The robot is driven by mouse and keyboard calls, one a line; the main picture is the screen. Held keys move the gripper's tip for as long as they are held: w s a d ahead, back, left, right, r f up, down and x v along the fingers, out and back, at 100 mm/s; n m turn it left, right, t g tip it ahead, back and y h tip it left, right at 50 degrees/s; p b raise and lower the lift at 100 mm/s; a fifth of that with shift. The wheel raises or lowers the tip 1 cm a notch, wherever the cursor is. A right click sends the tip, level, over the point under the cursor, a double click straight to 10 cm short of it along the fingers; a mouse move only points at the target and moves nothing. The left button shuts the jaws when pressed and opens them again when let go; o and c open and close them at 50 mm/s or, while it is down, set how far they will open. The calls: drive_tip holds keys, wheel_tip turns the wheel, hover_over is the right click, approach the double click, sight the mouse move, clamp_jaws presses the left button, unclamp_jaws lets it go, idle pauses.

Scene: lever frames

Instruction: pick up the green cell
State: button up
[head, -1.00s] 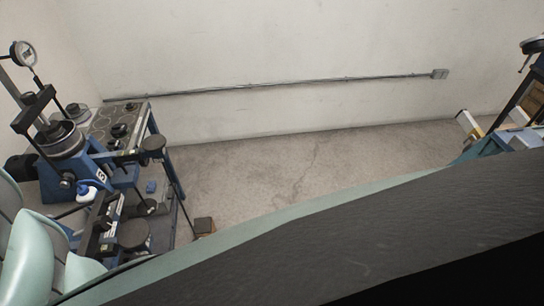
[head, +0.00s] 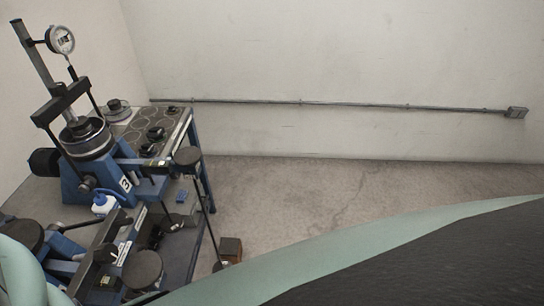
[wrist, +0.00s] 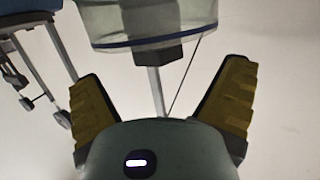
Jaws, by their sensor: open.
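I cannot make out a green cell in either view. In the wrist view my gripper (wrist: 163,70) is open, its two yellow-padded fingers spread wide with nothing held between them. Beyond the fingertips, at the top of the wrist view, is a pale cylindrical thing (wrist: 150,20) with a dark blue rim and a dark block at its end. I cannot tell what it is, how far off it is, or whether it touches anything. My gripper does not show in the head view.
In the head view a bench (head: 185,118) at left carries a blue loading rig (head: 120,170) marked 3, a round dial gauge (head: 61,39) and a white-and-blue bottle (head: 104,204). A brown box (head: 230,249) is on the floor beside it. Open floor (head: 310,190) lies right of the bench.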

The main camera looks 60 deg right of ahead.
drive_tip(key=w+p, duration=0.3)
drive_tip(key=shift+w, duration=0.15)
drive_tip(key=shift+w+a+f+p, duration=0.15)
drive_tip(key=shift+w+f, duration=0.1)
drive_tip(key=shift+w, duration=0.2)
drive_tip(key=shift+w+a+f+p, duration=0.1)
drive_tip(key=shift+w+f+p, duration=0.1)
drive_tip(key=shift+w, duration=0.25)
drive_tip(key=c, duration=1.4)
drive_tip(key=shift+c, duration=0.2)
drive_tip(key=shift+r, duration=0.2)
